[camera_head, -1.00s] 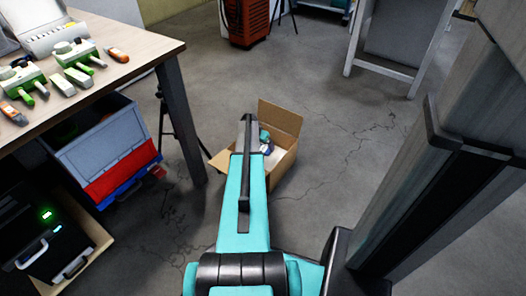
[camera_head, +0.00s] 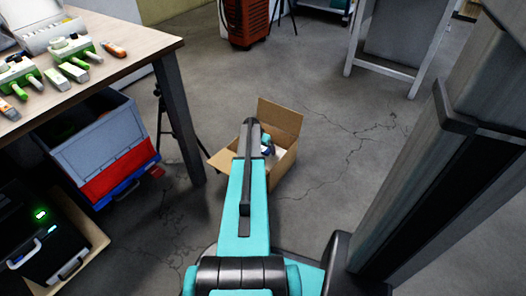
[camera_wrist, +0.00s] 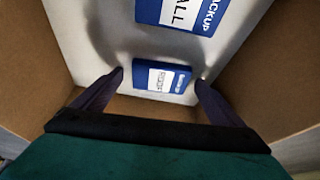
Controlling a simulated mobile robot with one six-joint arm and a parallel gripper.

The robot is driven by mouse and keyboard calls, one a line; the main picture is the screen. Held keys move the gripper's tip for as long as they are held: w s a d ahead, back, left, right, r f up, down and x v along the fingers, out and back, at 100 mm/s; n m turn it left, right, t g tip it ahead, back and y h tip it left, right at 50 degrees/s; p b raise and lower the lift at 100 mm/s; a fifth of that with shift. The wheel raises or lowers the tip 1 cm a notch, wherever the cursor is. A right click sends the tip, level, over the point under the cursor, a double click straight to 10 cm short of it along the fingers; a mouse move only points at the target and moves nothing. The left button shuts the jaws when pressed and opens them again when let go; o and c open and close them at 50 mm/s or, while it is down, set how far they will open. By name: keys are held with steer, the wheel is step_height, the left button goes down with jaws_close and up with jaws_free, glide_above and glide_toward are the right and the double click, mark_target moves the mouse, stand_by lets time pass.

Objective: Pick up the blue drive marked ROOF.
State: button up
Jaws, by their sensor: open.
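A small blue drive (camera_wrist: 144,74) with a white label that appears to read ROOF lies on the white floor of the cardboard box in the wrist view. A second, nearer-looking blue drive (camera_wrist: 205,24), with a label showing BACKUP and ALL, lies above it in the picture, partly cut off. My gripper (camera_wrist: 160,79) is open and empty. Its dark fingers stand on the left and right of the ROOF drive, with a gap on each side. In the head view, the arm hides most of the gripper at the cardboard box (camera_head: 282,117).
The box's brown walls rise close around my gripper, with flaps open. A wooden table (camera_head: 130,62) with green and white devices stands at left, above a grey and red bin (camera_head: 105,140).

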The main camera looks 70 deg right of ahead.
stand_by(0.4)
steer(key=c, duration=1.2)
steer(key=shift+r, duration=0.15)
step_height(320, 180, up, 10)
steer(key=p, duration=0.4)
